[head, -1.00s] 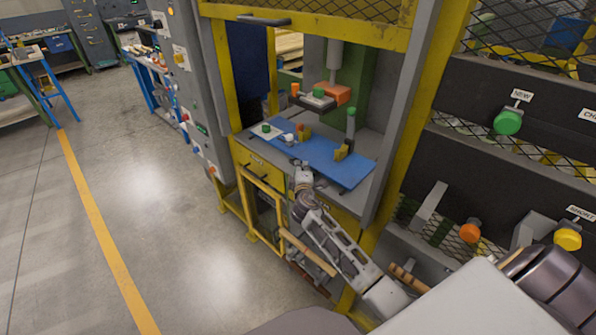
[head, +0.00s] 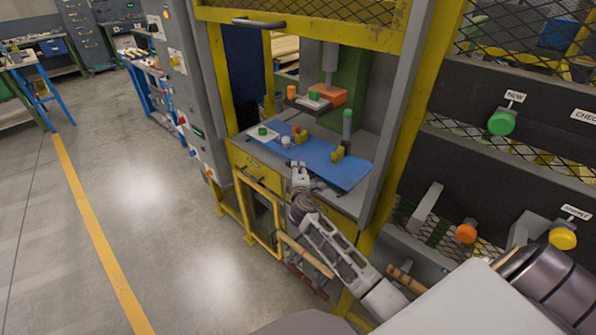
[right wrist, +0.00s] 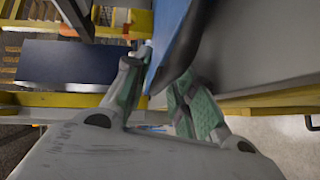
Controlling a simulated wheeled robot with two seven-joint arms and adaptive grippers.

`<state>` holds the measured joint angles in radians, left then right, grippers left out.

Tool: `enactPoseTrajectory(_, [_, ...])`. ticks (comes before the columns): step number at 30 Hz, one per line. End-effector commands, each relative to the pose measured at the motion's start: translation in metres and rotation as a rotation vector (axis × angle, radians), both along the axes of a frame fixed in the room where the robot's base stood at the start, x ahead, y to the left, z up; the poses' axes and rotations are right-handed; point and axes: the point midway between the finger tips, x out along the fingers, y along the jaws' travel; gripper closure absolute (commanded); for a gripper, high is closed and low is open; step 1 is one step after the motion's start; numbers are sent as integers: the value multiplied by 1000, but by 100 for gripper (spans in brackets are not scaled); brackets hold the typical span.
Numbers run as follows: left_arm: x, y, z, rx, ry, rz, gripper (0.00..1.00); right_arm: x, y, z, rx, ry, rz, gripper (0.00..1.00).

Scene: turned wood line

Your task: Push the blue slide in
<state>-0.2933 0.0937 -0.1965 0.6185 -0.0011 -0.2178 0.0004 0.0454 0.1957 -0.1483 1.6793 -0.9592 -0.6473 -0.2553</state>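The blue slide (head: 338,169) is a flat blue plate on the grey bed of the yellow-framed press station. Its front part reaches towards the bed's front edge. My right gripper (head: 299,168) is at the slide's front edge in the head view. In the right wrist view its green-padded fingers (right wrist: 152,103) stand apart. The slide's blue edge (right wrist: 170,40) and a dark handle-like part (right wrist: 181,68) reach in between them. I cannot tell whether a finger touches that part. My left gripper is not in view.
On or by the slide are a white plate with a green knob (head: 262,131), a yellow block (head: 337,153) and a green-topped post (head: 347,122). Yellow posts flank the opening. Racks with coloured knobs stand at right.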

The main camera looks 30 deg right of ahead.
Motion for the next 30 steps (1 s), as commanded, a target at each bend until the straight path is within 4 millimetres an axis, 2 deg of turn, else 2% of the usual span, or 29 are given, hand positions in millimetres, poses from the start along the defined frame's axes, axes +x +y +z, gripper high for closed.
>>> enactPoseTrajectory(1, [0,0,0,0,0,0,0,-4,3,-7,5,10,1,66])
enactPoseTrajectory(5, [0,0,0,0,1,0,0,-12,6,-6,4,11,0,66])
enactPoseTrajectory(24, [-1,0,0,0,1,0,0,-59,26,7,1,3,-2,66])
enactPoseTrajectory(30, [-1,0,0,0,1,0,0,-67,29,10,-1,1,-2,66])
